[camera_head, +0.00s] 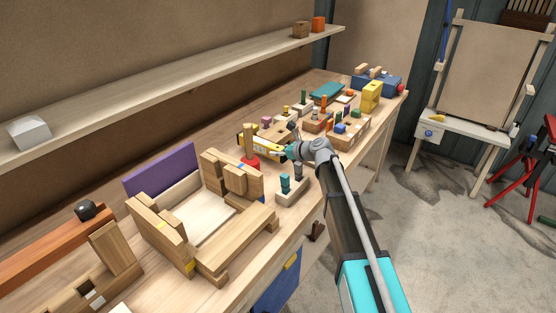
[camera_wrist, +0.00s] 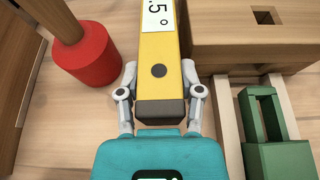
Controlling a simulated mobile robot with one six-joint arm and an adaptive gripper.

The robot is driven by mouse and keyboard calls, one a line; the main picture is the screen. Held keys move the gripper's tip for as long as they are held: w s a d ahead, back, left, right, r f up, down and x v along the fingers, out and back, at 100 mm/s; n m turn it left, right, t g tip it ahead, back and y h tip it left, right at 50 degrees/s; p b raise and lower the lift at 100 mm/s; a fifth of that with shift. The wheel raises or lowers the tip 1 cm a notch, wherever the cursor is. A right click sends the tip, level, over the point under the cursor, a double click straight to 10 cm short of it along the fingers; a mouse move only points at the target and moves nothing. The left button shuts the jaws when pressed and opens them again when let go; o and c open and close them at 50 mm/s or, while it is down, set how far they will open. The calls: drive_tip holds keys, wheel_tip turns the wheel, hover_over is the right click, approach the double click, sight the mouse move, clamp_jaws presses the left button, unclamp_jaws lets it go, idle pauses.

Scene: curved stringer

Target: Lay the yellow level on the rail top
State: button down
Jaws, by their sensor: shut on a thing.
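The yellow level (camera_wrist: 158,50) is between the two fingers of my gripper (camera_wrist: 159,88) in the wrist view. It has a dark end cap, a round dark spot and a white label reading ".5°". Its far end runs out of the top of that view. In the head view the level (camera_head: 266,150) shows at the tip of my gripper (camera_head: 287,151), over the middle of the bench. A wooden frame with upright rails (camera_head: 160,232) stands left of the gripper; I cannot tell which top is the task's rail.
A red-based wooden post (camera_wrist: 92,55) stands just left of the level. A wooden block with a slot (camera_wrist: 255,38) and a green block (camera_wrist: 277,150) are on the right. Several small parts crowd the bench behind the gripper. A purple board (camera_head: 162,168) stands behind the frame.

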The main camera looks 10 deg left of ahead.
sight(285, 158)
drive_tip(key=shift+f+b, duration=1.35)
drive_tip(key=shift+f, duration=0.25)
drive_tip(key=shift+c, duration=1.3)
unclamp_jaws()
drive_tip(key=shift+r, duration=0.1)
drive_tip(key=p+v, duration=0.2)
drive_tip(key=v, duration=0.4)
drive_tip(key=shift+s+p, duration=0.15)
drive_tip(key=shift+p, duration=0.15)
drive_tip(key=shift+s+d+r, duration=0.2)
drive_tip(key=shift+d+r, duration=0.05)
drive_tip(key=shift+d, duration=0.4)
